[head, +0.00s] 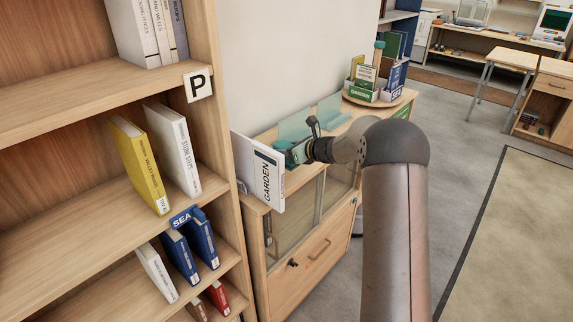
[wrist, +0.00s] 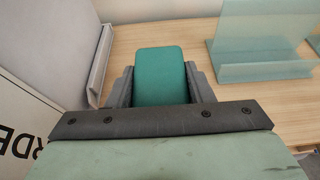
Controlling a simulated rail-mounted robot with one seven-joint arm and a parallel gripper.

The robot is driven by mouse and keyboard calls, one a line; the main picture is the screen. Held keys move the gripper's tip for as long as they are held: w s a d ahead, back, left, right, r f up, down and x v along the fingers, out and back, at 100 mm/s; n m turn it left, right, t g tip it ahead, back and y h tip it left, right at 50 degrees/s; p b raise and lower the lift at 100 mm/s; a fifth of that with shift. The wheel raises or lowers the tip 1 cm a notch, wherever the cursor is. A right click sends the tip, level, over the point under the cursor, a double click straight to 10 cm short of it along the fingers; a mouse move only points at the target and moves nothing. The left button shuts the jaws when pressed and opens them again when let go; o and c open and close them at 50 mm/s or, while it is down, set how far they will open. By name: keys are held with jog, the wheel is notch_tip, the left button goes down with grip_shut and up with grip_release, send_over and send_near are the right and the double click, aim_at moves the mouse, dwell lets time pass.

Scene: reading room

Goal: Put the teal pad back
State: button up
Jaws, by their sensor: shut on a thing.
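The teal pad (wrist: 160,72) is a small rounded block held between the two dark grey fingers of my gripper (wrist: 159,88) in the wrist view. My gripper is shut on it, over the wooden top of the low cabinet (wrist: 130,37). In the head view my gripper (head: 291,155) is small and partly hidden by my arm, just right of the white GARDEN book. I cannot tell whether the pad touches the cabinet top.
The white GARDEN book (head: 268,178) stands at the cabinet's left end. Clear glass-like stands (head: 295,127) are behind my gripper; one (wrist: 258,60) shows at right in the wrist view. A round tray (head: 400,99) with GARDEN and SEA holders is farther back. A bookshelf (head: 75,85) is left.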

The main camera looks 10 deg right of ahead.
aim_at(288, 161)
jog(key=shift+f+p, duration=0.35)
jog(key=shift+f, duration=2.1)
jog(key=shift+f, duration=0.1)
jog(key=o, duration=0.9)
jog(key=shift+o, duration=0.2)
jog(key=shift+r, duration=0.25)
jog(key=shift+s+d, duration=0.25)
jog(key=shift+s, duration=0.05)
jog(key=b+v, duration=0.2)
jog(key=v, duration=0.9)
jog(key=shift+b, duration=0.4)
